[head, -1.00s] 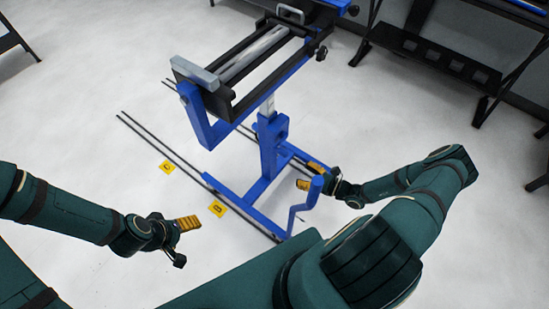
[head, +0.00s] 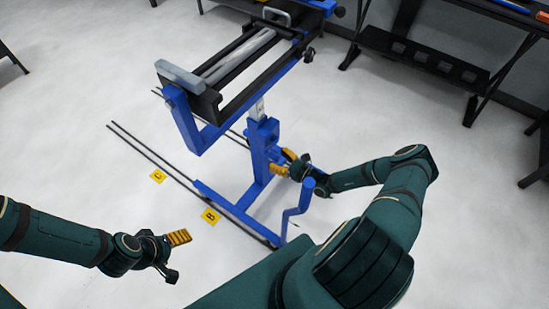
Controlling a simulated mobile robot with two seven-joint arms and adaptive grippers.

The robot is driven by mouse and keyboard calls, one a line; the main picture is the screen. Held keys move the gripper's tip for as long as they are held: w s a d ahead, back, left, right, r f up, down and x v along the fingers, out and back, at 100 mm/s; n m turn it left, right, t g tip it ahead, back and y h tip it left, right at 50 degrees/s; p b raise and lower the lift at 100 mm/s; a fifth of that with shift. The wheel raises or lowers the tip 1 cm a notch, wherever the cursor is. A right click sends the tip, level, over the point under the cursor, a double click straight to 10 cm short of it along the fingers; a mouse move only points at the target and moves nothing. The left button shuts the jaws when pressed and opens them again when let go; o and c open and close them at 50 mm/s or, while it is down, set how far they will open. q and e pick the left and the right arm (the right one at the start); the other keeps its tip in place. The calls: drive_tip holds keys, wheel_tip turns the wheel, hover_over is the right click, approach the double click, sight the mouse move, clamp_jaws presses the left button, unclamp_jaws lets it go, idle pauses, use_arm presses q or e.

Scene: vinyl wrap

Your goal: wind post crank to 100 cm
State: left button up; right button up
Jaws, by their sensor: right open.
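The blue post (head: 262,140) of the stand rises from a blue floor base (head: 238,215) and carries a black roller frame. A blue crank-shaped bar (head: 300,200) with a rounded upright handle stands near the right end of the base; where it joins is not clear. My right gripper (head: 284,162) is open and empty, its orange pads apart, just right of the post. It is behind and left of the crank handle, and I cannot tell whether it touches the post. My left gripper (head: 175,254) is open and empty over bare floor at lower left. No height scale is readable.
The roller frame (head: 235,70) overhangs the post. Dark rails (head: 150,158) and yellow floor markers (head: 210,216) lie left of the base. A black bench (head: 425,65) stands at upper right.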

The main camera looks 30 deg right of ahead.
drive_tip(key=shift+x, duration=0.9)
clamp_jaws()
drive_tip(key=shift+r+m, duration=0.35)
drive_tip(key=shift+m, duration=0.05)
